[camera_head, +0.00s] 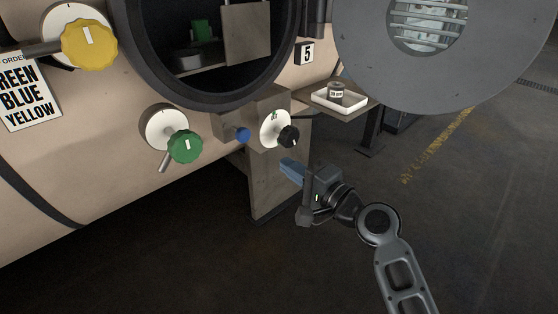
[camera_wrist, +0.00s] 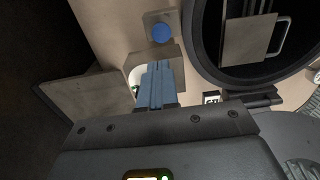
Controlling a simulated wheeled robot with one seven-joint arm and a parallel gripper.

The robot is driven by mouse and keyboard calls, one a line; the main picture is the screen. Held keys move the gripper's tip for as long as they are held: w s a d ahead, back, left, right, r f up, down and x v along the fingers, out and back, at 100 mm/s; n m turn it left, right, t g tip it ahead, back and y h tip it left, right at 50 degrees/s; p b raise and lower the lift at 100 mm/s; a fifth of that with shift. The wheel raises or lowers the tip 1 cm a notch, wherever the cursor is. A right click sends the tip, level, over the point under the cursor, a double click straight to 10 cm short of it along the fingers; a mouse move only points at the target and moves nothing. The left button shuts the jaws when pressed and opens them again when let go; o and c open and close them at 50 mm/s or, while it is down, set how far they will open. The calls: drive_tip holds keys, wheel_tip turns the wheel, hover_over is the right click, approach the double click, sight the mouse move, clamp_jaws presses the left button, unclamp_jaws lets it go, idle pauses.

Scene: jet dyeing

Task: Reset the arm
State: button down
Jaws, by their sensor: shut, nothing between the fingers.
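My gripper (camera_head: 291,170) has blue fingers that are shut with nothing between them. In the head view it hangs in free air below and in front of the black knob (camera_head: 288,136) on its white dial (camera_head: 270,129). In the wrist view the shut fingers (camera_wrist: 157,82) point toward the machine front and cover most of the white dial. A blue button (camera_head: 242,134) sits left of the dial; it also shows in the wrist view (camera_wrist: 161,33).
A green knob (camera_head: 185,146) and a yellow knob (camera_head: 89,45) stick out at left. The round door (camera_head: 365,65) stands open at upper right. The floor (camera_head: 480,200) at right is clear.

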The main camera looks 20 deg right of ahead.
drive_tip(key=shift+s+d, duration=0.1)
drive_tip(key=shift+s, duration=0.35)
drive_tip(key=s+f+n+g+h+p, duration=0.1)
drive_tip(key=s+f+n+h, duration=0.2)
drive_tip(key=s, duration=0.7)
drive_tip(key=s+f+n+g+h+p, duration=0.1)
drive_tip(key=s+f+h, duration=0.1)
drive_tip(key=s+f, duration=0.65)
drive_tip(key=s+a+r+n, duration=0.1)
drive_tip(key=s+r+n, duration=0.4)
drive_tip(key=s, duration=0.7)
drive_tip(key=s+r+n+p, duration=0.1)
drive_tip(key=s+r+n, duration=0.4)
drive_tip(key=s+r, duration=0.3)
drive_tip(key=s, duration=0.4)
drive_tip(key=shift+s+a+r+h, duration=0.25)
drive_tip(key=shift+a+h, duration=0.05)
drive_tip(key=shift+a, duration=0.1)
